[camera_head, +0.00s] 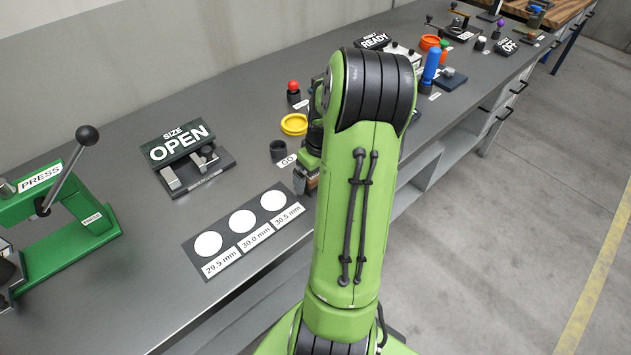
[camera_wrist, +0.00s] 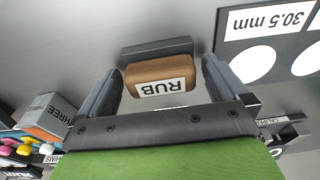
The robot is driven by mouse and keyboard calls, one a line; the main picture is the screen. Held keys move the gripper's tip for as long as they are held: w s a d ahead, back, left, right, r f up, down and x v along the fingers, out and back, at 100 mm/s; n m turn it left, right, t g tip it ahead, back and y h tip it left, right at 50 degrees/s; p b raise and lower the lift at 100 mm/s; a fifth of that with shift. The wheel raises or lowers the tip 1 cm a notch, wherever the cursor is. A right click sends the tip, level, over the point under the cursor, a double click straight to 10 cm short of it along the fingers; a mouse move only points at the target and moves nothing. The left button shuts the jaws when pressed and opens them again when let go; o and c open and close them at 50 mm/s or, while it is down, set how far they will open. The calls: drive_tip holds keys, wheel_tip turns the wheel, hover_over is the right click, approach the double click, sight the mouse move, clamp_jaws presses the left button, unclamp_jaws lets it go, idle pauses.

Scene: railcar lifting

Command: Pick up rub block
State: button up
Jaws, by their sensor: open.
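The rub block (camera_wrist: 150,72) is a brown block with a white label reading RUB, upside down in the wrist view. A dark grey slab (camera_wrist: 157,48) lies against its far side; I cannot tell whether it is part of the block or a separate holder. My gripper (camera_wrist: 161,64) is open, with one finger to the left of the block and one to the right. Gaps show between the block and both fingers. In the head view my arm covers most of this spot, and only a small brown patch shows beside it.
A grey plate with white discs marked 29.5, 30.0 and 30.5 mm (camera_head: 251,232) lies close by. An OPEN sign stand (camera_head: 186,158), a green press (camera_head: 80,240), a dark cup (camera_head: 278,151) and a yellow ring (camera_head: 294,124) stand on the bench. Bare bench lies beyond the block.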

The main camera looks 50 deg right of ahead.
drive_tip(key=c, duration=1.1)
wheel_tip(320, 180, up, 10)
drive_tip(key=p, duration=0.2)
drive_tip(key=shift+p, duration=0.35)
